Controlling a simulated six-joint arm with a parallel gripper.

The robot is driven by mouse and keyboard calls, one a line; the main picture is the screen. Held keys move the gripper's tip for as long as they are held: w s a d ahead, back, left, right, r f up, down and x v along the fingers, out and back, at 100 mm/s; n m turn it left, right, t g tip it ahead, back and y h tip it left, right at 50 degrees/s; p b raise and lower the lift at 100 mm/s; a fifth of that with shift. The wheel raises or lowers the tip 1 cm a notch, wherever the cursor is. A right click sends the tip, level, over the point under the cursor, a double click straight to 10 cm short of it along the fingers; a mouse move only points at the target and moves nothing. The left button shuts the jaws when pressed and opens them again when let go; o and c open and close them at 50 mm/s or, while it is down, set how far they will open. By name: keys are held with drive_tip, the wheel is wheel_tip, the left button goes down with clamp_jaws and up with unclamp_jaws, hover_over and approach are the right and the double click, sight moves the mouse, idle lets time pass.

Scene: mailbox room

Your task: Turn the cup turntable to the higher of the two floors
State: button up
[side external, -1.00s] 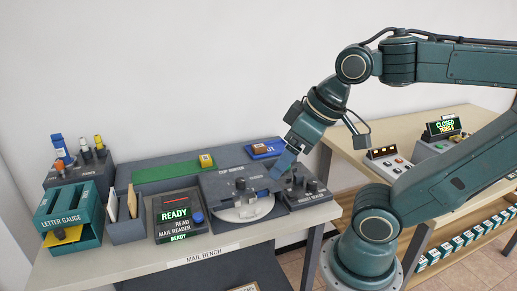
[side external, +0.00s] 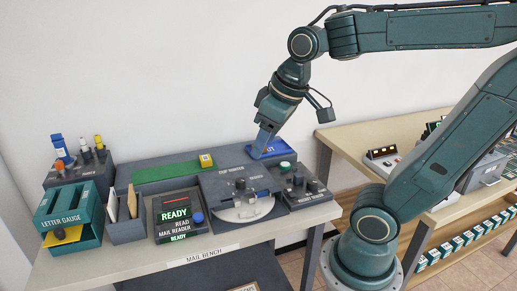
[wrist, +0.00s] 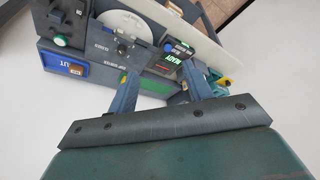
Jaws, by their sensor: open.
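The cup turntable is a pale round disc (side external: 246,208) set in a grey housing (side external: 222,184) on the bench, with a dark fitting over its middle. It also shows as a white disc in the wrist view (wrist: 121,30). Its setting is too small to read. My gripper (side external: 261,153) points down behind the housing, near the blue tray, apart from the disc. In the wrist view my gripper (wrist: 157,88) has its two fingers spread with nothing held between them.
A blue tray (side external: 282,147) lies at the back. A panel with dark knobs (side external: 306,190) stands right of the turntable. The mail reader (side external: 176,214) with a green READY screen is left. A yellow block (side external: 206,160) sits by a green strip (side external: 165,172).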

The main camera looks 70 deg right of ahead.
drive_tip(key=w+d+f+g, duration=0.2)
drive_tip(key=w+d+f, duration=0.1)
drive_tip(key=w+d, duration=0.6)
drive_tip(key=g, duration=0.2)
hover_over(240, 180)
wheel_tip(240, 180, down, 7)
drive_tip(key=shift+d, duration=0.15)
drive_tip(key=shift+f, duration=0.25)
wheel_tip(240, 180, down, 13)
drive_tip(key=shift+f, duration=0.2)
clamp_jaws()
